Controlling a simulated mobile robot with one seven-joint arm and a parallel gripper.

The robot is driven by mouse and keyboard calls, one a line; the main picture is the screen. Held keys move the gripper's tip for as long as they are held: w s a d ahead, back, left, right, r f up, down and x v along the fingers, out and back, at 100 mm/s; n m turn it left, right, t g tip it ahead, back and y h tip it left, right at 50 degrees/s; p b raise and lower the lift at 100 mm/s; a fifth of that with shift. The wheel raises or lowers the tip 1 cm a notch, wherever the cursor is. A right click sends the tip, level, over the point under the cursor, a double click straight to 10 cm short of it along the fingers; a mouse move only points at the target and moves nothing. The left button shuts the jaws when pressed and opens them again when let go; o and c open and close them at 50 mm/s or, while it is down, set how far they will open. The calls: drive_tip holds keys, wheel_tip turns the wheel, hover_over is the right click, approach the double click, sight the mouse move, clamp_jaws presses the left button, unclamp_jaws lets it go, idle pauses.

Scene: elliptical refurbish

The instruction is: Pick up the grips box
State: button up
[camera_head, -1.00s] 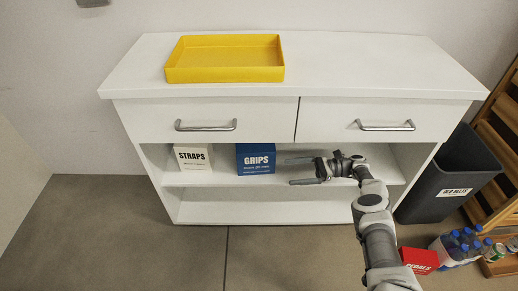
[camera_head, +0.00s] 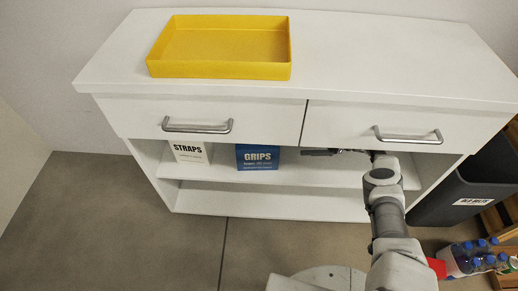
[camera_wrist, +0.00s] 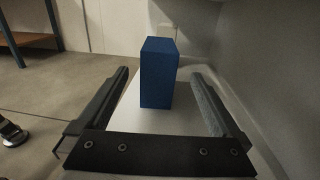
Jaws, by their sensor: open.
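The grips box (camera_head: 258,158) is blue with a white "GRIPS" label. It stands upright on the upper shelf of the white cabinet, right of the white straps box (camera_head: 188,152). My gripper (camera_head: 304,152) is at the shelf to the right of the grips box, partly hidden under the drawer front. In the wrist view, the grips box (camera_wrist: 158,75) stands ahead, centred between the two fingers of my open gripper (camera_wrist: 162,84). The box appears beyond the fingertips or about level with them; I cannot tell whether it touches them. The straps box shows dimly behind it (camera_wrist: 166,32).
The cabinet top (camera_head: 370,50) holds an empty yellow tray (camera_head: 220,70) at the left. Two drawers with metal handles sit above the shelf. A dark bin (camera_head: 462,190), bottles (camera_head: 472,256) and a red box (camera_head: 437,268) stand at the right. The lower shelf (camera_head: 260,203) is empty.

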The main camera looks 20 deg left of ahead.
sight(258, 153)
drive_tip(key=x, duration=1.7)
drive_tip(key=shift+a+r, duration=0.1)
clamp_jaws()
